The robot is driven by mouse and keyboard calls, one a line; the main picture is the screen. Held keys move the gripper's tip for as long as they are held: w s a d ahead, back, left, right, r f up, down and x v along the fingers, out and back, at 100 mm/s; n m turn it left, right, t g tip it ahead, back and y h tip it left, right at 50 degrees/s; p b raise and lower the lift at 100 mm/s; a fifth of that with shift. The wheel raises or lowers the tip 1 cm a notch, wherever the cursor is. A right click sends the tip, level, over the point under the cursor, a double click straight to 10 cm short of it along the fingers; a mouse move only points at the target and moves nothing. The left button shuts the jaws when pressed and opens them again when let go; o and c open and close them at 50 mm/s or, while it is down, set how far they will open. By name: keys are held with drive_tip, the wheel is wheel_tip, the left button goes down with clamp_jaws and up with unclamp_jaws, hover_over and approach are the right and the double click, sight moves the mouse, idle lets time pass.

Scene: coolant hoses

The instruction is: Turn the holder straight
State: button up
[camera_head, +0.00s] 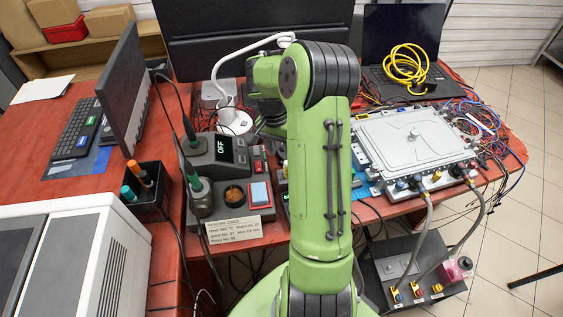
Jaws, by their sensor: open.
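A black pen holder (147,207) with orange and teal-handled tools stands left of the soldering station, turned at an angle to the table edge. A soldering-iron stand (201,204) with a teal-handled iron in it is at the station's front left. I cannot tell for sure which of them is the holder meant. My gripper (271,124) hangs over the table's middle, behind my green arm, right of the station's display. It is mostly hidden and dark, apart from both holders, with nothing visible held in it.
The soldering station (211,150) shows OFF, with a printed card (234,229) in front. A grey lidded unit (415,140) on the right has coolant hoses running down to a dark box (415,270). A monitor (124,92) stands behind the pen holder. Cables clutter the right edge.

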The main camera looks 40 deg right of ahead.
sight(282, 157)
drive_tip(key=shift+s+f+b, duration=0.2)
drive_tip(key=shift+f+b, duration=0.15)
drive_tip(key=shift+f, duration=1.2)
drive_tip(key=shift+c, duration=0.3)
clamp_jaws()
